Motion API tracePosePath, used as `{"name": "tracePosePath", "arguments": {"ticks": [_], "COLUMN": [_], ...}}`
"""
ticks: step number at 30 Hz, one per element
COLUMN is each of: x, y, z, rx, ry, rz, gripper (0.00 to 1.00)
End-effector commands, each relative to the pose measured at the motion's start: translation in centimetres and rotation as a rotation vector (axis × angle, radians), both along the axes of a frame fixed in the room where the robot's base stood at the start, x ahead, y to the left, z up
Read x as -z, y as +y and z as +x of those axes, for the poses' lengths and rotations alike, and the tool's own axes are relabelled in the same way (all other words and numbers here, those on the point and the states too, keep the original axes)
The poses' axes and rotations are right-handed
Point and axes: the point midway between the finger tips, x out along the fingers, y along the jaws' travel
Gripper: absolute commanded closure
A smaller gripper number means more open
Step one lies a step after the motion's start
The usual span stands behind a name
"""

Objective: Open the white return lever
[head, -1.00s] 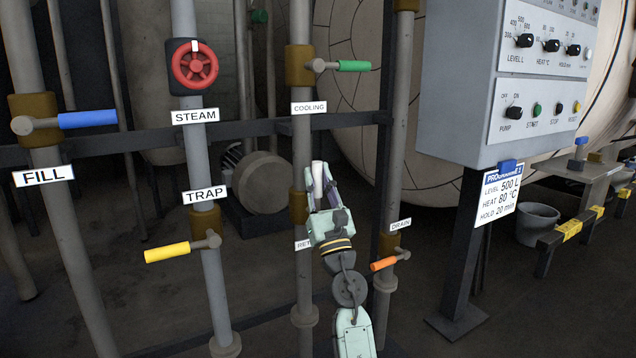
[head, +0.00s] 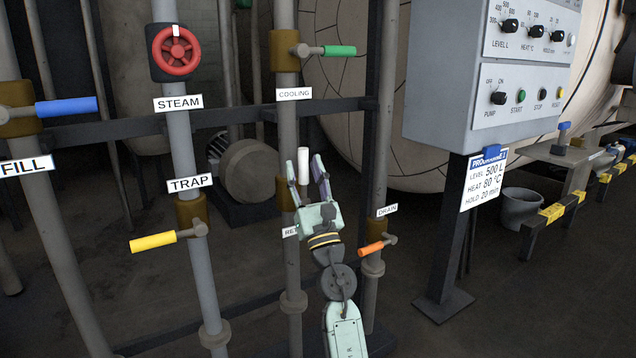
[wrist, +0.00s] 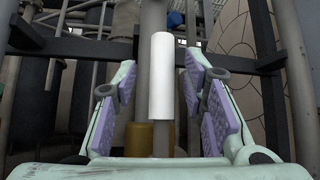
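The white return lever (head: 303,165) has an upright white handle in front of a grey pipe, above the partly hidden "RET..." label (head: 290,231). My gripper (head: 305,172) is open, with its two fingers pointing up near the handle. In the wrist view the white handle (wrist: 161,75) stands upright between the two purple-padded fingers (wrist: 162,98), with a visible gap on each side. I cannot tell how deep it lies between the pads. The lever's pivot is mostly hidden behind my gripper.
The orange drain lever (head: 375,247) is close to the right of my gripper. The green cooling lever (head: 338,51) is above, and the yellow trap lever (head: 154,242) is to the left. A dark crossbar (head: 240,116) runs behind. The control panel (head: 470,120) stands at the right.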

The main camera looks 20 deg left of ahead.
Motion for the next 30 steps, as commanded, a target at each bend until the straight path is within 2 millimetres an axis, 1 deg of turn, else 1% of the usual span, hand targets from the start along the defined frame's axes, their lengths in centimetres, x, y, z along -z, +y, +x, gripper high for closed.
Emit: {"name": "tracePosePath", "arguments": {"ticks": [1, 4, 6, 11, 18, 24, 30], "x": [-0.3, -0.2, -0.2, -0.9, -0.2, -0.2, -0.2], "y": [-0.6, -1.4, -1.8, -2.3, -3.3, -5.5, -7.1], "z": [-0.3, -1.0, -1.6, -2.4, -3.3, -5.7, -7.7], "rx": [0.006, 0.01, 0.006, 0.006, 0.006, 0.004, 0.003], "ry": [-0.006, -0.006, -0.006, -0.013, -0.004, -0.004, -0.004], "rz": [-0.002, -0.002, -0.001, 0.001, -0.001, 0.002, 0.002], "gripper": [0.61, 0.61, 0.61, 0.61, 0.61, 0.61, 0.61]}}
